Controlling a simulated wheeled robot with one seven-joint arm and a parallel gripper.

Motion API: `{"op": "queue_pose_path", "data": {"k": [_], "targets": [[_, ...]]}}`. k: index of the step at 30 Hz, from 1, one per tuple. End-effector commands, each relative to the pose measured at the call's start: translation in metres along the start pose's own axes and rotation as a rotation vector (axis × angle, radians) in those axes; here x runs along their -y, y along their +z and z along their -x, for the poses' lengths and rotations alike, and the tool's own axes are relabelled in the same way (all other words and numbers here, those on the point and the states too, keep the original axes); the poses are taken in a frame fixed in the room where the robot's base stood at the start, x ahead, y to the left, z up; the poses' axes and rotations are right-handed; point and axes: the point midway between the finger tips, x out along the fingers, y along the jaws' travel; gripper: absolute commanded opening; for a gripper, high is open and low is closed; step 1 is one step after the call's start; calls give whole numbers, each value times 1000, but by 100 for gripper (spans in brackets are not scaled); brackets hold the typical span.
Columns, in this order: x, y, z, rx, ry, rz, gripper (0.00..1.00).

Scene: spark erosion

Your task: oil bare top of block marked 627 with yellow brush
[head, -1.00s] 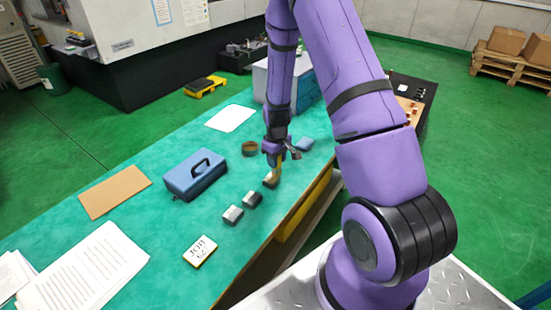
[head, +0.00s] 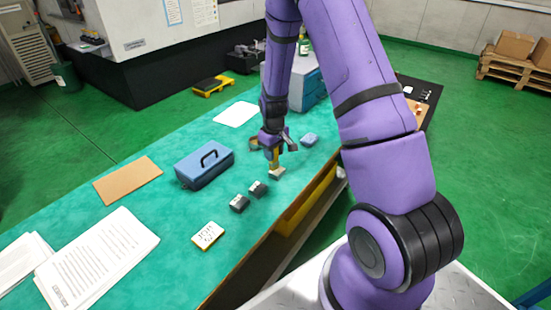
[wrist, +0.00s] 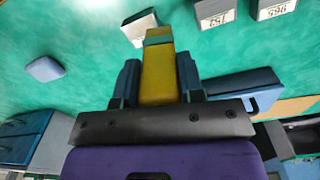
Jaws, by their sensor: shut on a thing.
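My gripper (head: 273,148) is shut on the yellow brush (wrist: 158,75), which points down in the head view. The brush's grey-green tip (wrist: 158,36) is at the farthest block of a row (head: 277,173); that block also shows in the wrist view (wrist: 139,27), partly behind the tip. I cannot tell whether they touch. The other two blocks of the row, the middle one (head: 257,188) and the near one (head: 239,204), stand apart from it. In the wrist view two blocks (wrist: 215,12) carry upside-down numbers. No number shows on the block by the brush.
A blue box with a handle (head: 204,165) stands left of the blocks. A small blue item (head: 309,140) lies to their right, and a brown ring-shaped thing (head: 254,143) sits behind my gripper. A marked card (head: 208,235), papers (head: 98,258) and a brown board (head: 127,181) lie on the green-topped bench (head: 150,215).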

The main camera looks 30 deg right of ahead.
Motion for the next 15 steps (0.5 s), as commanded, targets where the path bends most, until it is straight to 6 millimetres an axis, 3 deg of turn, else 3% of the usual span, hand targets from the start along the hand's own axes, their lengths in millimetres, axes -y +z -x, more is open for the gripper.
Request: {"op": "queue_pose_path", "data": {"k": [15], "targets": [[2,-8,42,-1,1,0,12]]}}
